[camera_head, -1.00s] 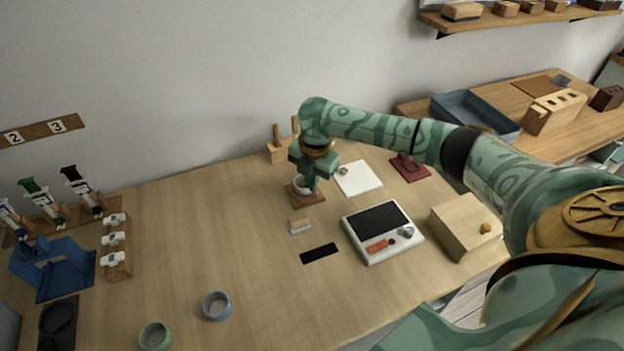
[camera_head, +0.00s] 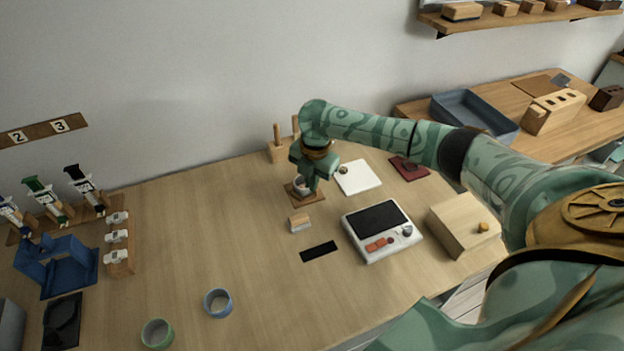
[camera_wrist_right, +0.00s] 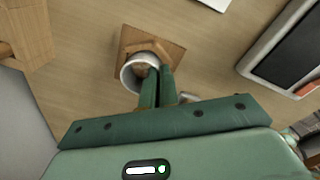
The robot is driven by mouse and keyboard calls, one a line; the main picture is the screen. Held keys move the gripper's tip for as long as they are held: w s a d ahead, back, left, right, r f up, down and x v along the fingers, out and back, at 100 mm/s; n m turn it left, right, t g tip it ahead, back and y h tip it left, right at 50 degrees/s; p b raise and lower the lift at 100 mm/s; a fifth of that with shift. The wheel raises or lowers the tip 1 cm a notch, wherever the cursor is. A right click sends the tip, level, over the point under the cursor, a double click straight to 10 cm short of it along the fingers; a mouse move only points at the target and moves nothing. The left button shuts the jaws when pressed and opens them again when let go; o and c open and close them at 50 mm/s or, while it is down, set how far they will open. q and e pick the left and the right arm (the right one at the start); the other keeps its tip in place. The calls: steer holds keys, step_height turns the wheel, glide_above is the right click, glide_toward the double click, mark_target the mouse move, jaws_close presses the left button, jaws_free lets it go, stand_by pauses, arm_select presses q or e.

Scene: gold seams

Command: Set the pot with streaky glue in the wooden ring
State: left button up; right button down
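The pot (camera_wrist_right: 128,75) is small and whitish, with something brownish inside; I cannot make out streaks. It also shows in the head view (camera_head: 299,184), partly behind my right gripper (camera_head: 309,187). My right gripper (camera_wrist_right: 158,70) points down with its fingers close together at the pot's rim, seemingly pinching its wall. The wooden ring (camera_wrist_right: 154,46) sits on a square brown board (camera_wrist_right: 173,54). The pot overlaps the ring in the wrist view; the fingers hide part of both, and I cannot tell whether it is seated. My left gripper is not in view.
A blue cup (camera_head: 218,303) and a green cup (camera_head: 157,334) stand at the front. The table's middle left is clear.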

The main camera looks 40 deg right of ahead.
steer(key=c, duration=1.6)
jaws_free()
steer(key=shift+r, duration=0.1)
step_height(320, 180, up, 5)
steer(key=p, duration=0.5)
steer(key=shift+s+d, duration=0.1)
steer(key=shift+s, duration=0.05)
